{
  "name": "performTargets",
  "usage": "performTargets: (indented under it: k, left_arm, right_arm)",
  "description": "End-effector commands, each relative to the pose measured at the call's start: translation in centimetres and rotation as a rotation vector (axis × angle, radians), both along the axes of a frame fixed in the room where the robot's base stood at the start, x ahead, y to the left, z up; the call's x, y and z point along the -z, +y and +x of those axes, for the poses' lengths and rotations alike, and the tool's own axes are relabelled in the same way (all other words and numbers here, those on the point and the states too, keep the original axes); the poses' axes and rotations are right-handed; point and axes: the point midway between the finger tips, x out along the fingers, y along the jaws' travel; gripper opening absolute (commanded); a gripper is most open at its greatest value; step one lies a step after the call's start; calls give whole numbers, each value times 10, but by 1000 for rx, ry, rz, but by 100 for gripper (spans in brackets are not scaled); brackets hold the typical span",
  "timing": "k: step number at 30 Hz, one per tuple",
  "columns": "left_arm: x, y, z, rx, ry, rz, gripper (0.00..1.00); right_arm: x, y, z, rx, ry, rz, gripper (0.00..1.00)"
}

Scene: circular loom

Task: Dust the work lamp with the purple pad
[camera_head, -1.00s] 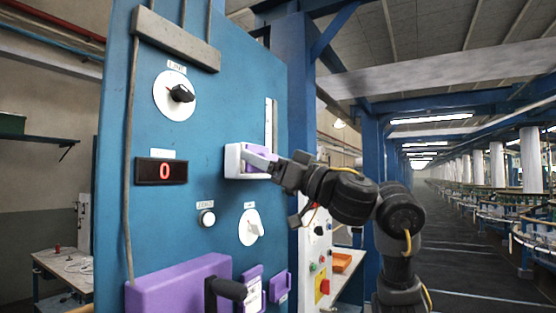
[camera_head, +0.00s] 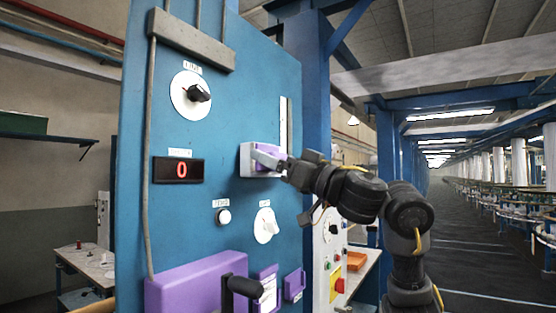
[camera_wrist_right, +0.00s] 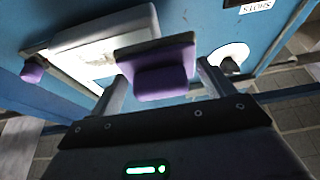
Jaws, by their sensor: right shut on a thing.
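In the head view my right gripper (camera_head: 270,160) is shut on the pad at the white box (camera_head: 246,160) on the blue panel. The box's pale face (camera_wrist_right: 105,42) is just beyond the pad; I cannot tell whether they touch. A small lit lamp (camera_head: 352,120) hangs farther back, right of the panel; I cannot tell whether it is the work lamp. My left gripper is out of view.
A purple box (camera_head: 185,290) and a black handle (camera_head: 247,287) stick out below. A dark aisle (camera_head: 470,230) lies right.

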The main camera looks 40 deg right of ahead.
Motion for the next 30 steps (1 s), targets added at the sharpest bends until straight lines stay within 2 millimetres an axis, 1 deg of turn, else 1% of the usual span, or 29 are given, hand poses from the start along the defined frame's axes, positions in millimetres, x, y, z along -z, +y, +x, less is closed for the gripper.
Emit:
performTargets:
  k: [26,30]
  left_arm:
    - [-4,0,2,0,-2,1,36]
    - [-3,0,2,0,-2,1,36]
  right_arm:
    - [0,5,17,0,0,0,63]
    - [0,3,17,1,0,1,63]
